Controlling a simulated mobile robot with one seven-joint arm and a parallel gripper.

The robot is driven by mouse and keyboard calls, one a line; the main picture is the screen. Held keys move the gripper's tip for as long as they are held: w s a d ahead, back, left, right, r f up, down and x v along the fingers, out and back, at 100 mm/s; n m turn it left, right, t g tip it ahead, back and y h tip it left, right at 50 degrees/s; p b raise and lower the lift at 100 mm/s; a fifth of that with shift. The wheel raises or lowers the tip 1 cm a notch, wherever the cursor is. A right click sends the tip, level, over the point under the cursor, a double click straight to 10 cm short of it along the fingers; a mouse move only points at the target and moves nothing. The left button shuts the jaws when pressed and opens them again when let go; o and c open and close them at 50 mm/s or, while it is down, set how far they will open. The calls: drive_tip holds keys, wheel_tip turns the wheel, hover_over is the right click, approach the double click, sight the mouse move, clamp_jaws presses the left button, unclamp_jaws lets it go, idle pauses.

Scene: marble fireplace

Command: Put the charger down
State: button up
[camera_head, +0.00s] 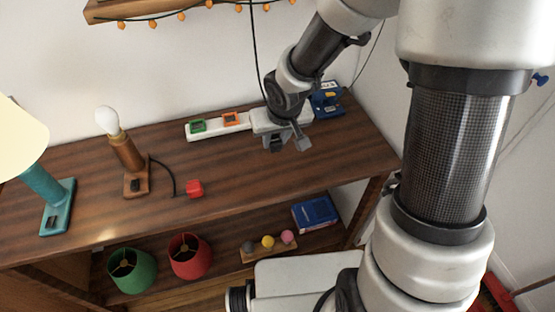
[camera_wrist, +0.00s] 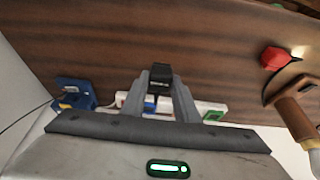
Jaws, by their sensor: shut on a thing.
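The charger (camera_wrist: 160,78) is a small black block, seen in the wrist view between the fingertips of my gripper (camera_wrist: 160,92). My gripper is shut on it. In the head view my gripper (camera_head: 287,142) is over the back right of the brown wooden tabletop (camera_head: 250,165), in front of the white power strip. The charger is small and mostly hidden there. I cannot tell whether it touches the wood.
The white power strip (camera_head: 205,131) has green and orange sockets. A blue device (camera_head: 326,100) stands at the back right corner. A bulb lamp (camera_head: 127,155), a red plug (camera_head: 195,188) and a teal lamp (camera_head: 45,185) are left. The tabletop's front right is clear.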

sight(276, 151)
drive_tip(key=shift+f+b, duration=1.2)
drive_tip(key=shift+f, duration=1.75)
drive_tip(key=shift+f+b, duration=0.65)
drive_tip(key=shift+b, duration=0.05)
drive_tip(key=o, duration=1.1)
drive_tip(key=shift+c, duration=0.2)
drive_tip(key=a+p+v, duration=0.1)
drive_tip(key=p+v, duration=0.7)
drive_tip(key=v, duration=0.5)
drive_tip(key=shift+d+r, duration=0.2)
drive_tip(key=shift+d, duration=0.2)
drive_tip(key=shift+w, duration=0.2)
